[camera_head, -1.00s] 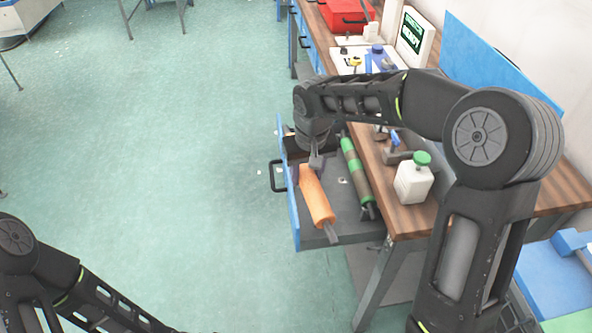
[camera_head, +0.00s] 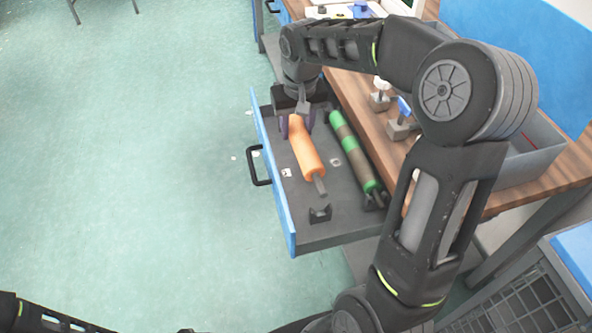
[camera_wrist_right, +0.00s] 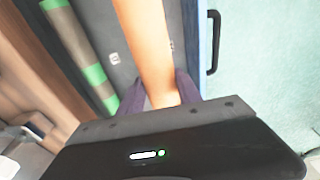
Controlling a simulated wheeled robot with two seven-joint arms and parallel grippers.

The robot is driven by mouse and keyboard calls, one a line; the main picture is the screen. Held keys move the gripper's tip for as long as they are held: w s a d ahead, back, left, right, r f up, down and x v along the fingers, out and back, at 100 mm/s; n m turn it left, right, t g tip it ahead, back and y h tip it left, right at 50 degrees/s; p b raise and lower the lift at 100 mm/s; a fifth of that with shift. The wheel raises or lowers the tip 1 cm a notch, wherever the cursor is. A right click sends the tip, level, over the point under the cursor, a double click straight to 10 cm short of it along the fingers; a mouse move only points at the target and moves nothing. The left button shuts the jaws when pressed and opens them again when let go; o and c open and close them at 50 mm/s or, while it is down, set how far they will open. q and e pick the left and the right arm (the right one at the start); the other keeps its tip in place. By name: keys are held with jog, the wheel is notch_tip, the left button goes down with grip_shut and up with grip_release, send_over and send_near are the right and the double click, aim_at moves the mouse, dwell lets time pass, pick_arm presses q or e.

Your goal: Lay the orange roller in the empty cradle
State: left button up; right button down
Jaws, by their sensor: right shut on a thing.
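The orange roller (camera_head: 306,149) is over the open drawer, its bare metal shaft end pointing to the near side. My right gripper (camera_head: 297,122) is shut on the roller near its far end, with purple fingers on both sides. The right wrist view also shows the orange roller (camera_wrist_right: 148,45) between the fingers (camera_wrist_right: 165,95). A black cradle support (camera_head: 320,214) stands empty on the drawer floor, just nearer than the shaft end. The far support is not visible. Whether the roller touches the drawer floor is unclear. My left gripper is out of view.
A green and brown roller (camera_head: 355,155) lies along the drawer's right side, beside the orange one. The drawer (camera_head: 285,222) has a blue front with a black handle (camera_head: 258,167). The wooden bench (camera_head: 350,92) bears clamps (camera_head: 400,122) and a grey bin (camera_head: 535,150).

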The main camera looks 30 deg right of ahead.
jog(key=shift+s+d+f, duration=0.1)
jog(key=shift+s+d, duration=0.1)
jog(key=shift+d, duration=0.45)
jog(key=shift+f+b, duration=0.3)
jog(key=shift+f, duration=2.2)
jog(key=shift+f, duration=0.1)
jog(key=shift+f, duration=2.45)
jog(key=shift+f, duration=0.15)
jog(key=c, duration=0.8)
grip_release()
jog(key=shift+s, duration=0.1)
